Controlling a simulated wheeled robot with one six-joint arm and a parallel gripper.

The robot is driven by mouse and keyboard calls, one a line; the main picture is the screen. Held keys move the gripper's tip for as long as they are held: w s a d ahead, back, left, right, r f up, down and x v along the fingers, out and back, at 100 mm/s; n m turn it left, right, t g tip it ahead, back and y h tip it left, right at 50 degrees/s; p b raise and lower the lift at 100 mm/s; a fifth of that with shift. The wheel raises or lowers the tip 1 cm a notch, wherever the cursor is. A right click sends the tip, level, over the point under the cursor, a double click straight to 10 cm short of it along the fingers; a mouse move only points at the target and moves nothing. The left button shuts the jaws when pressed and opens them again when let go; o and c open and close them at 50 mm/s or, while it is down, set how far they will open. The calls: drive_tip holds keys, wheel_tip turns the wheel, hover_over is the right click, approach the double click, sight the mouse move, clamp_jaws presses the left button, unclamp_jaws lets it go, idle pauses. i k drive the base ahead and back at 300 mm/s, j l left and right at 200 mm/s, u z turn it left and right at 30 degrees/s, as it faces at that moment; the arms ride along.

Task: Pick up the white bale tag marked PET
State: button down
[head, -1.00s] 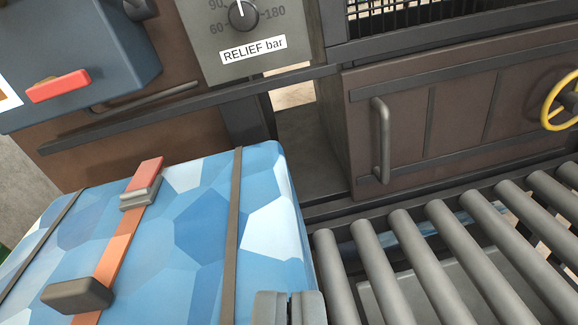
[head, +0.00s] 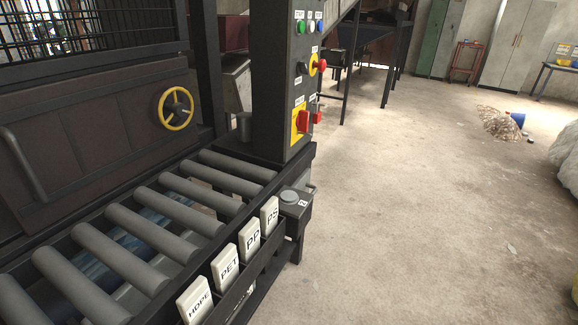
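The white bale tag marked PET (head: 226,267) stands upright in a dark rack (head: 240,289) on the near side of the roller conveyor. It is between the tag marked HDPE (head: 196,301) on its left and the tag marked PP (head: 250,239) on its right. A tag marked PS (head: 269,216) stands at the rack's far end. The lower ends of the tags are hidden in the rack. My gripper is not in view now.
The roller conveyor (head: 150,234) runs along the left. A dark control post (head: 281,90) with coloured buttons and a red switch rises behind the rack. A yellow handwheel (head: 175,108) sits on the brown door. The concrete floor (head: 420,220) at right is mostly clear.

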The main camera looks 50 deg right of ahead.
sight(225, 269)
drive_tip(key=k+z, duration=0.35)
drive_tip(key=k, duration=0.25)
drive_tip(key=k+l+z, duration=0.3)
drive_tip(key=k, duration=0.25)
drive_tip(key=j, duration=0.1)
